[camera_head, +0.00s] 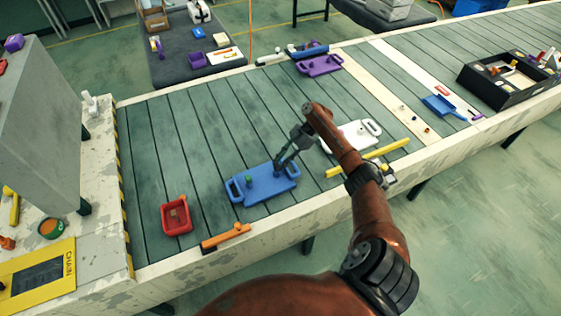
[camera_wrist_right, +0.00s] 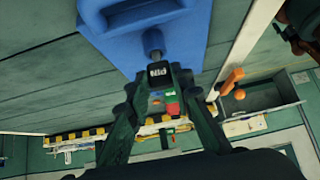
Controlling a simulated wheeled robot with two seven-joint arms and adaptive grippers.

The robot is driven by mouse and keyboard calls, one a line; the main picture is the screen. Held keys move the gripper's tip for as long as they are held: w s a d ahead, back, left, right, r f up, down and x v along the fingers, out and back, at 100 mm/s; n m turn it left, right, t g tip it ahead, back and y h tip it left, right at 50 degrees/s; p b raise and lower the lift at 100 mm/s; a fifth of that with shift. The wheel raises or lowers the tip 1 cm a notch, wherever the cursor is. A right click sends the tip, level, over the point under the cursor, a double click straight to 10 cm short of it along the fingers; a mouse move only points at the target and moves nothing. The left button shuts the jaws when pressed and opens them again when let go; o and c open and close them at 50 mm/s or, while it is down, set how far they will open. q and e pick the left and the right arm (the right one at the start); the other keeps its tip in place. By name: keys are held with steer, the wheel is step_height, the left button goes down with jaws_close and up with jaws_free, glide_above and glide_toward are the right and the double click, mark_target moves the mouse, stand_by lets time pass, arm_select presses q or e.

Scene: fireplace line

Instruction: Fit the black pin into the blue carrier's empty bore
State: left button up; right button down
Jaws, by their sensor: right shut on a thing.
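The blue carrier (camera_head: 250,198) lies flat on the slatted conveyor in the head view, with a small dark green peg standing near its left end. In the right wrist view the blue carrier (camera_wrist_right: 185,35) fills the top. My right gripper (camera_head: 279,168) is low over the carrier's right part. In the wrist view its fingers (camera_wrist_right: 158,75) are shut on a black piece with white marks, apparently the black pin (camera_wrist_right: 157,71). A short dark blue-grey cylinder (camera_wrist_right: 153,41) stands between this piece and the carrier; whether it is part of the carrier cannot be told. The bore's opening is hidden. My left gripper is out of view.
A red bin (camera_head: 165,226) stands left of the carrier, and an orange bar (camera_head: 226,236) lies at the near edge. A white carrier (camera_head: 350,136) and yellow bar (camera_head: 368,157) lie to the right. A purple carrier (camera_head: 320,66) lies farther back. Belt behind the blue carrier is clear.

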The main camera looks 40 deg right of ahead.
steer(key=shift+f, duration=0.4)
steer(key=c, duration=1.6)
jaws_free()
steer(key=shift+b+v, duration=0.3)
steer(key=shift+v, duration=2.2)
steer(key=v, duration=1.2)
